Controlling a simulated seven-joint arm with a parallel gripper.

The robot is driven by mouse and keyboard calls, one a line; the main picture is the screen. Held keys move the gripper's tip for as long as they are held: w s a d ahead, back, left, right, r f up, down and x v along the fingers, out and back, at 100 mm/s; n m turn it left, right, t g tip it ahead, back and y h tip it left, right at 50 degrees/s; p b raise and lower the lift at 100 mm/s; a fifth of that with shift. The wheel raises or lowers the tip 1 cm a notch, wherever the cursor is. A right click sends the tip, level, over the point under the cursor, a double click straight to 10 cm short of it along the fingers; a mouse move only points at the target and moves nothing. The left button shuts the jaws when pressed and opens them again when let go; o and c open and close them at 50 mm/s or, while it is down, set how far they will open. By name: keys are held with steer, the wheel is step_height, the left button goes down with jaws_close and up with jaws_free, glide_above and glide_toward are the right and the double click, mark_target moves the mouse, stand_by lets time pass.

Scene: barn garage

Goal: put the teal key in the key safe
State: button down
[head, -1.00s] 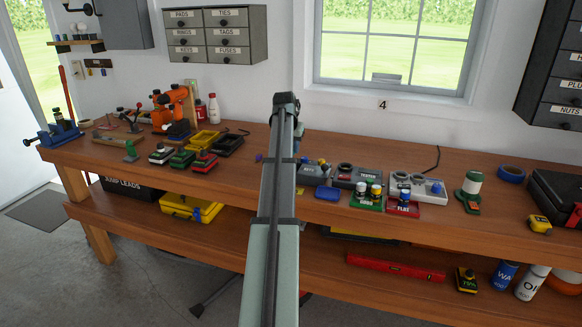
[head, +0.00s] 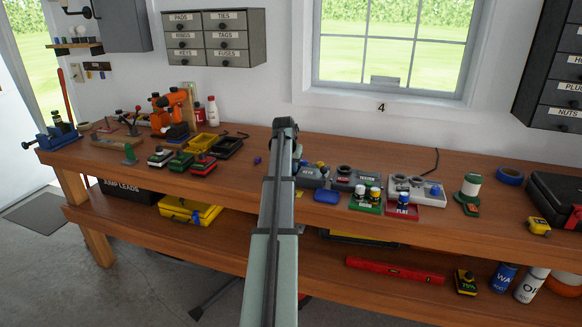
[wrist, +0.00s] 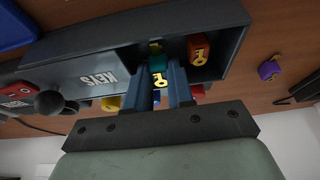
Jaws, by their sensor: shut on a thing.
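In the wrist view my gripper (wrist: 161,74) is shut on the teal key (wrist: 157,61), a small teal piece with a yellow key mark on a dark face. A dark grey box lettered KEYS (wrist: 98,77), seemingly the key safe, has a round knob and an open recess. The teal key is at this recess; I cannot tell whether it touches the floor.
A purple tag (wrist: 269,70) lies on the bench apart from the box; yellow (wrist: 112,103) and red (wrist: 196,91) pieces are beside it. In the head view a blue block (head: 327,196) and a grey tester (head: 355,178) stand right of my arm.

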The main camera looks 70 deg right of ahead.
steer(key=shift+f, duration=0.5)
steer(key=c, duration=1.3)
jaws_free()
steer(key=shift+o, duration=0.2)
steer(key=shift+r, duration=0.1)
steer(key=shift+r, duration=0.3)
steer(key=v, duration=1.2)
steer(key=shift+r, duration=0.25)
